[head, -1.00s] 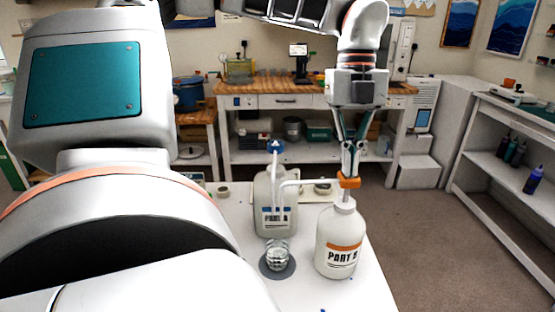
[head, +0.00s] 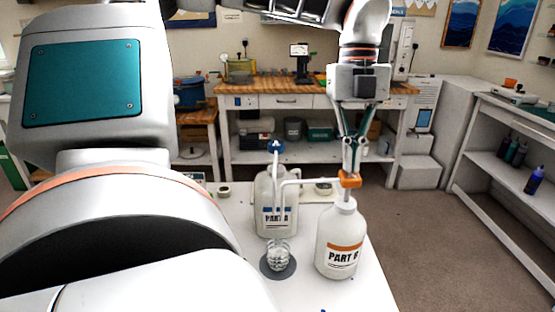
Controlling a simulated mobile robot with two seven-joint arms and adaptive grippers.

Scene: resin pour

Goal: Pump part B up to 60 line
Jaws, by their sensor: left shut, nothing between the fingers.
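The part B bottle (head: 340,240), white with an orange band, stands upright on the white table (head: 350,291). Its orange pump head (head: 349,180) has a white spout reaching left over a clear cup (head: 277,256). The cup stands on a grey round pad (head: 291,272); I cannot read its lines or liquid level. My left gripper (head: 351,171) points down, fingers together and empty, right above the pump head, touching or nearly touching it. My right gripper is not in view.
The part A bottle (head: 265,190), with a blue pump head (head: 275,146), stands behind the cup. A roll of tape (head: 223,191) lies behind to the left. My own arm hides the table's left side. A wooden-topped workbench (head: 270,87) stands farther back.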

